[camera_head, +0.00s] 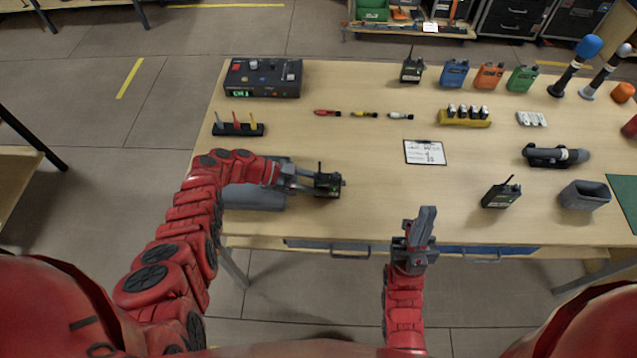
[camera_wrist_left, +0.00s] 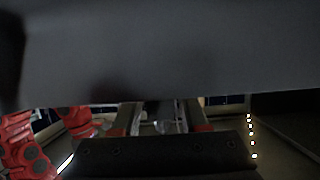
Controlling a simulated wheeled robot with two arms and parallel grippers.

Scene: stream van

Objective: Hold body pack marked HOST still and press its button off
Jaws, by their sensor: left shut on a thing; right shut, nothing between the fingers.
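My left gripper (camera_head: 308,183) is shut on a small black body pack (camera_head: 327,185) with a short antenna, at the left front part of the table. Its marking is too small to read, and its button cannot be made out. My right gripper (camera_head: 426,217) is shut and empty, pointing up at the table's front edge, right of that pack and apart from it. Another black pack with an antenna (camera_head: 500,195) lies at the right front, and one (camera_head: 411,69) stands at the back. In the left wrist view a dark grey surface fills the upper half.
A grey padded block (camera_head: 254,196) lies beneath my left forearm. A clipboard sheet (camera_head: 425,152), a yellow battery holder (camera_head: 465,118), a grey bin (camera_head: 584,195) and a control box (camera_head: 263,78) stand around. Blue, orange and green packs line the back.

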